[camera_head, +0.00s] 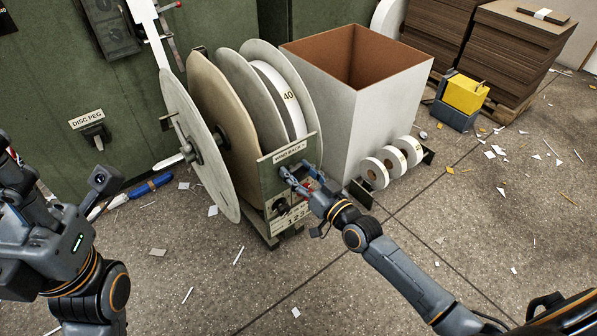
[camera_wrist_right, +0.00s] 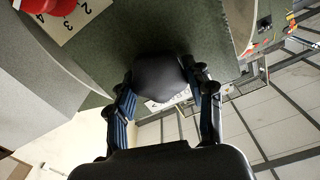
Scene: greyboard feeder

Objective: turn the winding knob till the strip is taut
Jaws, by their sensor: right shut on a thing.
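The winding knob (camera_wrist_right: 160,75) is dark and rounded in the right wrist view, between the two fingers of my right gripper (camera_wrist_right: 162,92), which is shut on it. In the head view my right gripper (camera_head: 303,180) is at the front plate (camera_head: 290,150) marked WIND BACK and hides most of the knob. A white strip is wound on the reel (camera_head: 285,97) marked 40, between large pale discs. I cannot tell how taut it is. My left gripper (camera_head: 103,180) is at the left, away from the reels, its fingers not clear.
A large grey box (camera_head: 385,110) and several small white rolls (camera_head: 375,172) stand to the right. A blue-handled tool (camera_head: 150,186) and paper scraps lie on the floor. Stacked board (camera_head: 500,50) stands behind.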

